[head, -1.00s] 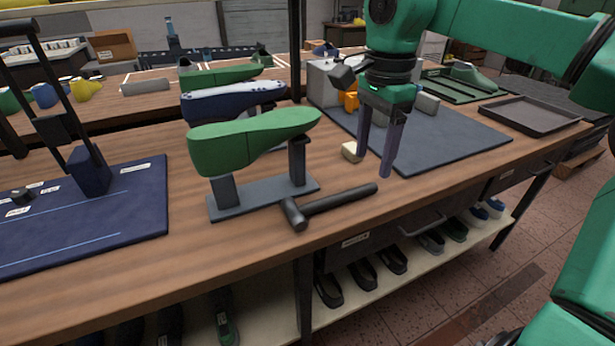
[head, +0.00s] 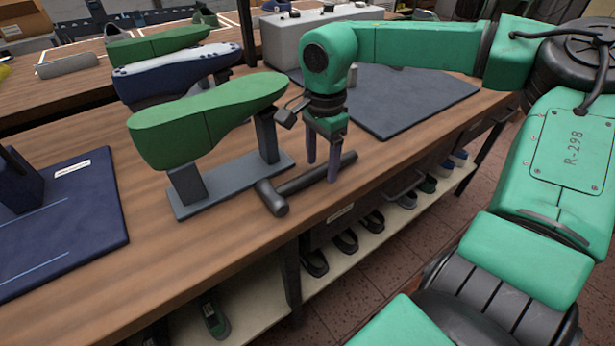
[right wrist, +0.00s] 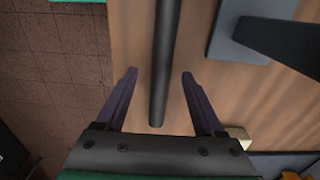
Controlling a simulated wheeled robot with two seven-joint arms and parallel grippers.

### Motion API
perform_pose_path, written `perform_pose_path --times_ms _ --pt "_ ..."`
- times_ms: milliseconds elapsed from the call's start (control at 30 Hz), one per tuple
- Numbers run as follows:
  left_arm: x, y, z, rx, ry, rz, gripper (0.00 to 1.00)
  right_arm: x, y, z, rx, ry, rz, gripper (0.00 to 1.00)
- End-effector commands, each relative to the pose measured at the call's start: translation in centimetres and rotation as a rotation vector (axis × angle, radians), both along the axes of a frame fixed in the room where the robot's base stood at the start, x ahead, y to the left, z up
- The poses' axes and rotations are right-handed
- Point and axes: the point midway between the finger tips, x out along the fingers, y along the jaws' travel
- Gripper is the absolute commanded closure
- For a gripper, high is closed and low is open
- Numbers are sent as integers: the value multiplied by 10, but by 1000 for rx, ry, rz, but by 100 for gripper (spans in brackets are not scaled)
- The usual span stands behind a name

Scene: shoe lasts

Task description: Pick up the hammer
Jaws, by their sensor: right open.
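The dark hammer (head: 300,187) lies on the wooden bench, its head (head: 271,198) at the left beside the grey stand and its handle pointing right. My right gripper (head: 322,172) is open and points down at the handle, near its free end. In the right wrist view the handle (right wrist: 165,60) runs between the two spread fingers of my right gripper (right wrist: 158,72), with space on both sides. I cannot tell the exact height of the fingertips over the bench. My left gripper is not in view.
A green shoe last (head: 205,120) sits on the grey stand (head: 230,183) just behind the hammer. A dark mat (head: 405,100) lies behind my right arm, and a blue mat (head: 70,220) lies at left. The bench's front edge is close to the hammer.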

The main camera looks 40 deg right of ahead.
Motion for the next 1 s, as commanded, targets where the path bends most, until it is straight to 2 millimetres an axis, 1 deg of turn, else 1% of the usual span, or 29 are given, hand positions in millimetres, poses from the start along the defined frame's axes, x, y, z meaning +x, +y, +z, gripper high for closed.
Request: perform_pose_path --times_ms 33,100,267,367,400,433,467,767,867,1000 --pt "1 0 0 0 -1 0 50 0 0 -7 0 2 0 30" --pt "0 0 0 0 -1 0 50 0 0 -11 0 1 0 30" --pt "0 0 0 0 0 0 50 0 0 -12 -1 -1 -1 30" --pt "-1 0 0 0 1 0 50 0 0 -11 -1 -1 -1 64" --pt "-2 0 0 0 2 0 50 0 0 -11 -1 -1 -1 80" --pt "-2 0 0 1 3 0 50 0 0 -11 -1 -1 -1 91" --pt "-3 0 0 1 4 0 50 0 0 -11 -1 -1 0 100" --pt "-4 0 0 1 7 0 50 1 0 -8 -1 -3 -1 100" --pt "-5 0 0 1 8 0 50 1 0 7 -1 -6 -1 100" --pt "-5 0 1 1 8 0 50 1 0 43 -2 -8 -2 100"
